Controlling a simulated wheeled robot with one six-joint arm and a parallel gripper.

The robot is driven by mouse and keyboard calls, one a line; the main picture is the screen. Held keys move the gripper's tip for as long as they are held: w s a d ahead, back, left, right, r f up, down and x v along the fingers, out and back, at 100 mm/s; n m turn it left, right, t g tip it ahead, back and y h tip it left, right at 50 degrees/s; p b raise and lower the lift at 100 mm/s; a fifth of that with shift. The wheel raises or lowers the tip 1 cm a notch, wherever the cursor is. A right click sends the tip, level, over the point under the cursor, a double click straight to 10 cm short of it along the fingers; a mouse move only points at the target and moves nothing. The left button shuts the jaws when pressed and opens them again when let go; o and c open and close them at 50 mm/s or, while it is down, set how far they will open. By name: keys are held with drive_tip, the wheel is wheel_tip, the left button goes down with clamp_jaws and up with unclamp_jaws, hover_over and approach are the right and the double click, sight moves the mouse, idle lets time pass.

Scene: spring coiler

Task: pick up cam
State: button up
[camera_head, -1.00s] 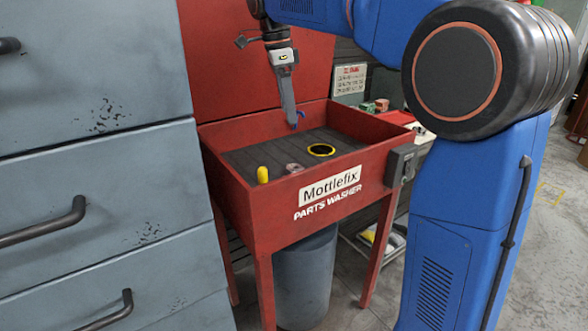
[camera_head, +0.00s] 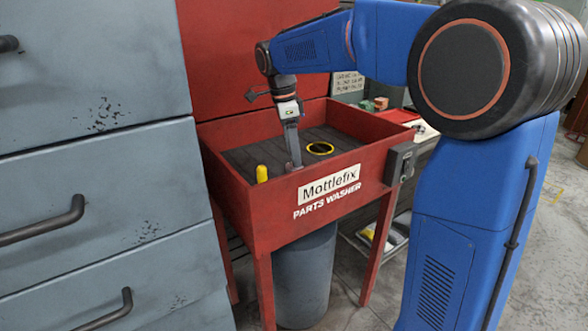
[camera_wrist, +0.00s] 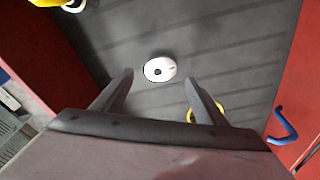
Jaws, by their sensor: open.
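The cam is a small pale disc with a dark hole (camera_wrist: 160,69), lying flat on the dark grated floor of the red parts washer (camera_head: 262,218). In the wrist view it sits just beyond and between my two fingertips, with bare floor around it. My gripper (camera_wrist: 159,80) is open and empty, its fingers spread on either side of the cam's near edge. In the head view my gripper (camera_head: 295,163) points down into the basin near the front wall and hides the cam.
A yellow ring (camera_head: 320,149) lies right of my gripper; a yellow upright object (camera_head: 262,174) stands to the left. A blue hook-shaped piece (camera_wrist: 284,128) is at the right in the wrist view. Red basin walls enclose the work area. Grey drawers (camera_head: 90,180) stand left.

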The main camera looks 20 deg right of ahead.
drive_tip(key=shift+w+d+f, duration=0.1)
drive_tip(key=shift+f, duration=1.85)
drive_tip(key=shift+c, duration=0.2)
drive_tip(key=c, duration=1.2)
drive_tip(key=shift+c, duration=0.2)
drive_tip(key=shift+r, duration=0.15)
